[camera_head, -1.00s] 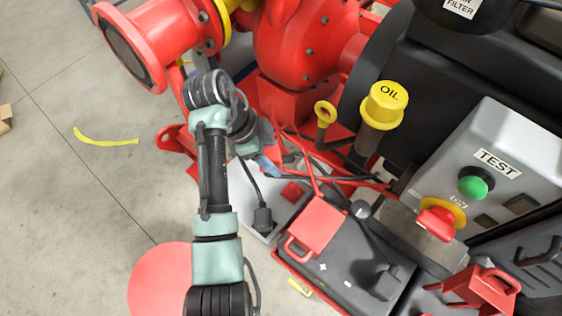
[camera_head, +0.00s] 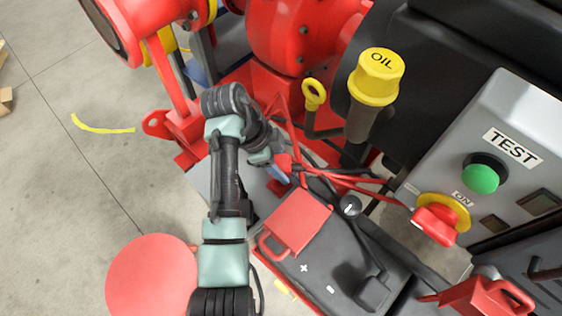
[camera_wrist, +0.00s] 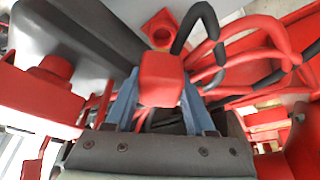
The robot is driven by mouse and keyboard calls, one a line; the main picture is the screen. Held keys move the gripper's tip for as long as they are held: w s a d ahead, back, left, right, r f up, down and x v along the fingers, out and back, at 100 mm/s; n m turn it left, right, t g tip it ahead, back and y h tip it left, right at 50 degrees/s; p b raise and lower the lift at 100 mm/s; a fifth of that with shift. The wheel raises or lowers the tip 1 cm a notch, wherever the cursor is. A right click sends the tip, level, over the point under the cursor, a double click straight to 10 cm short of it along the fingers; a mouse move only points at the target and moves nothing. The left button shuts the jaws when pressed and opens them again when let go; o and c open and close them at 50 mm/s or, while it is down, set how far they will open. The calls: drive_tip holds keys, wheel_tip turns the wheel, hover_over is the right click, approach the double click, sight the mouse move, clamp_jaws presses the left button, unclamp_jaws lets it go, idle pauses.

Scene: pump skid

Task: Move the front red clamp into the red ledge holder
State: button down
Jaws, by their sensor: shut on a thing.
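A red clamp (camera_wrist: 160,78) sits between the two blue fingers of my gripper (camera_wrist: 158,105) in the wrist view. In the head view my gripper (camera_head: 279,168) is shut on it, above the ledge left of the battery, and only a small red part of the clamp (camera_head: 285,163) shows. A red square socket with a dark hole (camera_wrist: 161,28), which looks like the red ledge holder, lies beyond the clamp in the wrist view. The clamp is apart from that hole in the picture; the height between them I cannot tell. In the head view the holder is mostly hidden by my gripper.
A black battery (camera_head: 330,262) with a red cover (camera_head: 297,222) stands right of my gripper. Red and black cables (camera_head: 340,178) run close to the gripper. A yellow ring handle (camera_head: 314,96), an oil cap (camera_head: 377,75) and a test panel (camera_head: 490,150) stand behind and right.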

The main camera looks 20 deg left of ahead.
drive_tip(key=shift+f+b, duration=0.55)
drive_tip(key=shift+f, duration=0.45)
drive_tip(key=shift+f+b, duration=0.7)
drive_tip(key=shift+f, duration=1.05)
idle(0.9)
drive_tip(key=shift+c, duration=0.9)
unclamp_jaws()
drive_tip(key=p+v, duration=0.4)
drive_tip(key=v, duration=0.9)
